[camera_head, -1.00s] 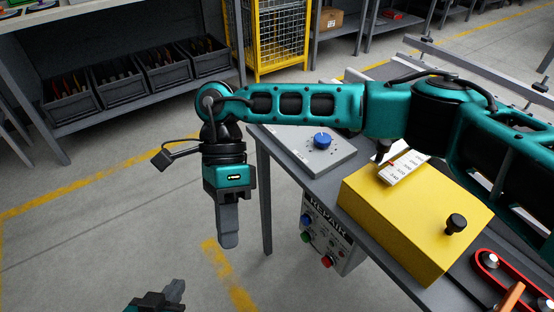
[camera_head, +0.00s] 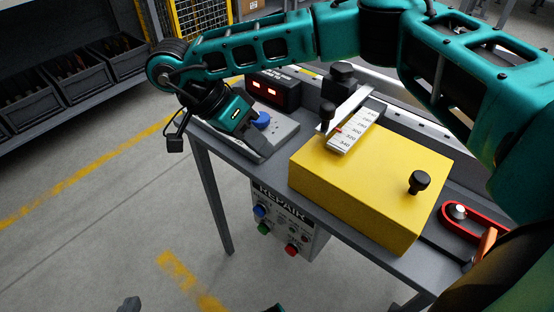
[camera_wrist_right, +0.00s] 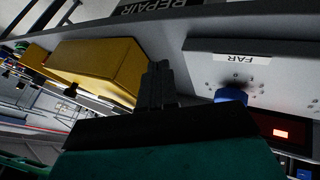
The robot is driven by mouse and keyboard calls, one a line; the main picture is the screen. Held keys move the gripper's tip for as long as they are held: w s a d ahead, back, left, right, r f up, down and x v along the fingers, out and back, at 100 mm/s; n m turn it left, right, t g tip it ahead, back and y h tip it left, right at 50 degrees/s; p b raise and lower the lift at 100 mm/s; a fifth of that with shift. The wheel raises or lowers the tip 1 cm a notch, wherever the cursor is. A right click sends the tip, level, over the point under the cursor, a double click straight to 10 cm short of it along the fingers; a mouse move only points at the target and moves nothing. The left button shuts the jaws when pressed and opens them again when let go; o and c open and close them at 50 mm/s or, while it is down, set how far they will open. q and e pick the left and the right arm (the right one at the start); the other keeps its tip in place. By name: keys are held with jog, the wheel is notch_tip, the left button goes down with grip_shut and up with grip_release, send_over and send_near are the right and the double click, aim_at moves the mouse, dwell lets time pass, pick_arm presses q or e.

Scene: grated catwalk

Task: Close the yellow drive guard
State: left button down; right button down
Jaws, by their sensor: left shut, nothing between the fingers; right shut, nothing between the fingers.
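The yellow drive guard (camera_head: 350,195) is a box on the bench, with a black knob (camera_head: 419,182) near its right end. It also shows in the right wrist view (camera_wrist_right: 95,62). A red belt on a pulley (camera_head: 460,213) lies uncovered to the guard's right. My right gripper (camera_head: 257,148) is shut and empty, over the grey panel beside the blue knob, left of the guard and apart from it. In the right wrist view its fingers (camera_wrist_right: 158,80) point between guard and panel. Of my left gripper (camera_head: 130,304), only a dark tip shows at the bottom edge; it is shut.
A blue knob (camera_head: 261,120) sits on the grey panel, with a red-lit display box (camera_head: 273,90) behind. A white scale (camera_head: 355,131) with a pointer lies over the guard's back edge. A REPAIR button box (camera_head: 285,222) hangs below the bench edge. Floor at left is clear.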

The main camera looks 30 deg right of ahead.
jog(key=s, duration=0.1)
jog(key=s+d, duration=0.1)
jog(key=shift+s+d+f, duration=0.15)
jog(key=shift+s, duration=0.25)
pick_arm(q)
jog(key=shift+w+d+r, duration=0.1)
jog(key=shift+w+d, duration=0.15)
pick_arm(e)
jog(key=shift+s+d, duration=0.2)
jog(key=shift+s, duration=0.35)
pick_arm(q)
jog(key=shift+s, duration=0.1)
pick_arm(e)
jog(key=shift+s, duration=0.1)
